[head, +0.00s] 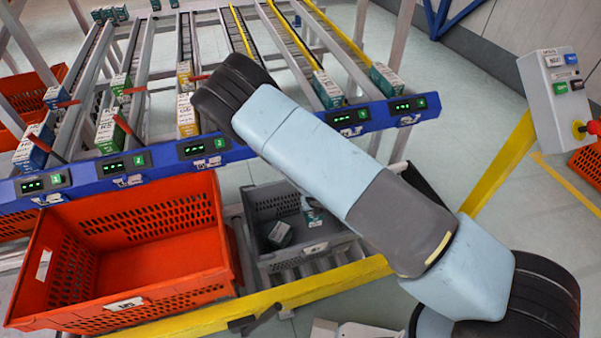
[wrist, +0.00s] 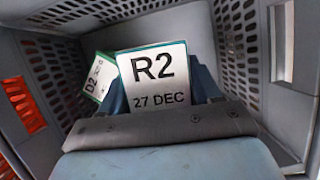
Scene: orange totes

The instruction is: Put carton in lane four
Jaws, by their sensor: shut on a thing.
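My gripper (wrist: 160,92) is shut on a white-faced carton marked R2 and 27 DEC (wrist: 158,75), with blue fingers at both sides of it. In the wrist view it is inside a grey tote (wrist: 60,55). A second carton marked D2 (wrist: 97,76) leans left of the held one. In the head view the grey tote (head: 262,205) stands below the flow rack, with a carton (head: 280,235) inside; my arm hides the gripper. The rack's lanes end at a blue rail (head: 168,158) with several green-lit displays; I cannot read the lane numbers surely.
An empty orange tote (head: 130,294) stands left of the grey tote. Cartons stand at the fronts of several lanes, such as a yellow one (head: 187,116) and a green one (head: 328,88). A control box (head: 556,95) on a yellow post stands at right.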

